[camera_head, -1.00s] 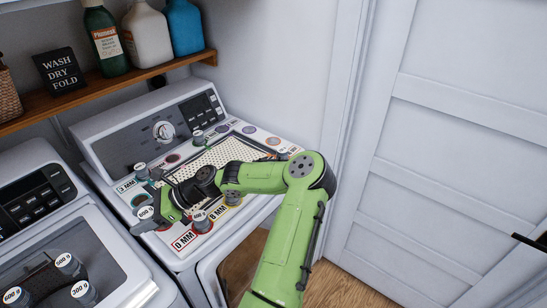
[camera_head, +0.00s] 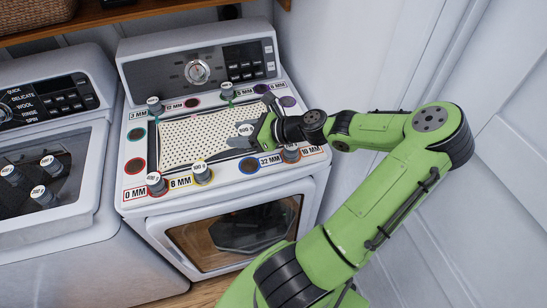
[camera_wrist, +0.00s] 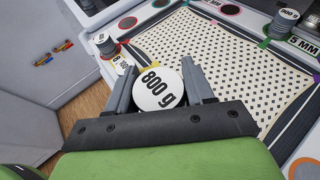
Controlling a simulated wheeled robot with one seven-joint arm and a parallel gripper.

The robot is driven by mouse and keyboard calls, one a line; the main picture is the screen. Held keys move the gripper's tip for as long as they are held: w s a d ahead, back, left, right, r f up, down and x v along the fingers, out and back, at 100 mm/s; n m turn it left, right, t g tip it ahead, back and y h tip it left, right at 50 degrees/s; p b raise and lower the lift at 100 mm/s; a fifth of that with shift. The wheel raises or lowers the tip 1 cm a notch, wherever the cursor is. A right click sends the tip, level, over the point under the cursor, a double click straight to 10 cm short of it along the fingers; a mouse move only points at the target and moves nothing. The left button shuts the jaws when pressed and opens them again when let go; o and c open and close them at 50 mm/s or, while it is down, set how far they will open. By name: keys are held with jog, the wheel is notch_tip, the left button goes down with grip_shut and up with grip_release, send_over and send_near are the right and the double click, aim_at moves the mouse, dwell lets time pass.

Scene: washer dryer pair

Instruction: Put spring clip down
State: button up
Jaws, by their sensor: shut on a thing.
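My gripper (camera_head: 257,131) is shut on a piece with a round white "800 g" label (camera_wrist: 158,88), held between the two grey fingers in the wrist view. The label also shows in the head view (camera_head: 245,129). The body under the label is mostly hidden, so I cannot tell if it is a spring clip. The piece is over the right part of the cream perforated panel (camera_head: 190,140) on the dryer top. I cannot tell if it touches the panel.
Coloured circles with MM labels line the border. More cylinders (camera_head: 50,165) stand on the washer at left. A wall is at right.

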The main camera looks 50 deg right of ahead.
aim_at(245, 164)
notch_tip(245, 164, down, 10)
jog(key=b, duration=0.3)
jog(key=shift+w+a+f, duration=0.1)
jog(key=shift+a, duration=0.05)
jog(key=o, duration=1.1)
jog(key=shift+s+r, duration=0.2)
jog(key=p+v, duration=0.2)
jog(key=v, duration=0.9)
jog(key=shift+s+r, duration=0.1)
jog(key=shift+s, duration=0.15)
